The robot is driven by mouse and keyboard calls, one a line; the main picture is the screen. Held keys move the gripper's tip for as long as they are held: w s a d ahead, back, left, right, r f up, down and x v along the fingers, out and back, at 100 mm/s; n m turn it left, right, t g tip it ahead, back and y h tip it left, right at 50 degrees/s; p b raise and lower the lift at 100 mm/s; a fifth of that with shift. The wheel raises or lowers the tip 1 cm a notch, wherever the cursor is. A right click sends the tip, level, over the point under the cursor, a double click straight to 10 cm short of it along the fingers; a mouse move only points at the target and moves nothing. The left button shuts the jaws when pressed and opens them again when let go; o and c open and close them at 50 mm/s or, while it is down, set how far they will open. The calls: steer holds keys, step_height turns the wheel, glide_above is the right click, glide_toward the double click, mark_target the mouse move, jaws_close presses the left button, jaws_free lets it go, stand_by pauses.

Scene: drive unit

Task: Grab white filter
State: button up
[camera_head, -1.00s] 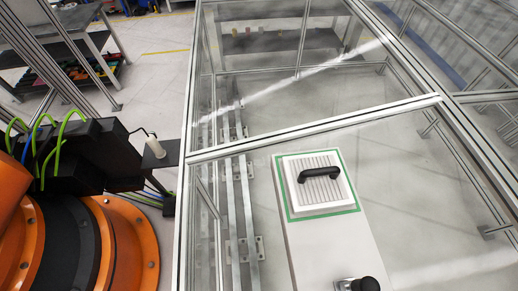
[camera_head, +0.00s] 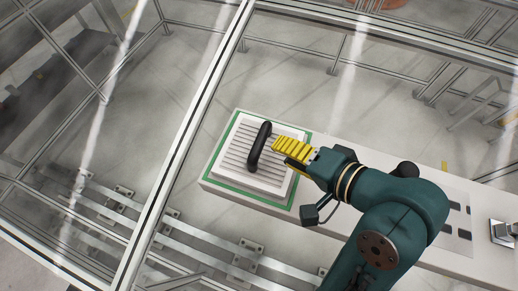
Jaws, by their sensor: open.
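The white filter (camera_head: 238,161) is a square, ribbed panel with a black arched handle (camera_head: 259,147) across its top. It sits inside a green border (camera_head: 225,178) on the end of a long pale cabinet (camera_head: 340,151). My gripper (camera_head: 278,152), with yellow ridged fingers, is just right of the handle and points at it. It is open and holds nothing. The view does not settle whether a finger touches the handle or how high the gripper is above the filter. My teal wrist and forearm cover part of the cabinet.
Metal-framed clear panels surround the cabinet, with a thick frame bar (camera_head: 180,165) passing left of the filter. Metal floor rails (camera_head: 215,248) run below it. A small metal fitting with a dark knob (camera_head: 503,231) is at the far right.

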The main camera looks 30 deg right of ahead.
mark_target(264, 141)
steer(key=p+x, duration=0.1)
steer(key=x, duration=0.7)
steer(key=shift+w+a+r, duration=0.1)
steer(key=shift+w+a, duration=0.05)
steer(key=shift+w, duration=0.15)
jaws_close()
steer(key=shift+r, duration=0.1)
